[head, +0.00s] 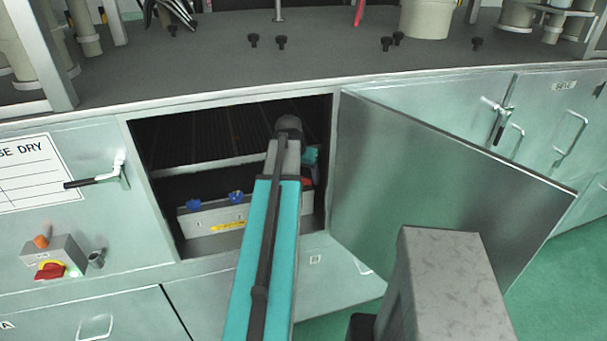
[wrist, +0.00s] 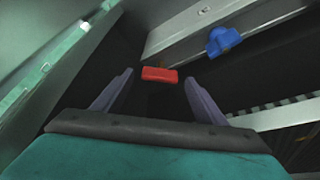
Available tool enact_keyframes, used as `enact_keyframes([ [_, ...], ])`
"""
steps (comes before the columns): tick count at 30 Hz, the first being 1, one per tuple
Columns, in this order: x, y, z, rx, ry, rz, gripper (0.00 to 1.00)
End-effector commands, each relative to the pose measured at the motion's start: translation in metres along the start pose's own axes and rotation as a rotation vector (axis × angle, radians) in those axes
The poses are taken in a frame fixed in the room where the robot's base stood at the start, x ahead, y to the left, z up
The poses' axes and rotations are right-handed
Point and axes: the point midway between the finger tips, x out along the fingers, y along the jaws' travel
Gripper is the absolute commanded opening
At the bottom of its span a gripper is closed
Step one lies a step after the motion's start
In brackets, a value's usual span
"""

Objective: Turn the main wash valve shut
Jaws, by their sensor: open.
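A red bar-shaped handle (wrist: 160,74) shows in the wrist view, just beyond and between the fingertips of my gripper (wrist: 159,82). It may be the main wash valve; I see no readable label on it. My gripper is open, with a finger on either side and nothing between the pads that I can make out as held. In the head view a small red piece (head: 306,183) shows inside the open cabinet, right of my arm. My arm hides most of the gripper there. Two blue knobs, left (head: 193,206) and right (head: 236,197), sit along a pale box (head: 213,218).
The cabinet door (head: 440,185) stands open to the right. The opening's right edge is close to my arm. A slatted shelf (head: 215,157) lies above the box. A blue knob (wrist: 222,41) is right of the red handle in the wrist view. A red-and-yellow switch (head: 50,270) is outside left.

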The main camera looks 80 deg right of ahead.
Motion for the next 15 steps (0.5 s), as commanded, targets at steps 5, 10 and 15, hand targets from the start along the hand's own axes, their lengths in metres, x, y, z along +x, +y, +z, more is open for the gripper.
enact_keyframes([
  [5, 0.0053, 0.0003, -0.0002, 0.001, 0.001, 0.0, 0.66],
  [10, 0.006, 0.0005, -0.0001, 0.001, 0.001, 0.0, 0.66],
  [15, 0.0059, 0.0006, -0.0002, 0.001, 0.001, 0.0, 0.57],
])
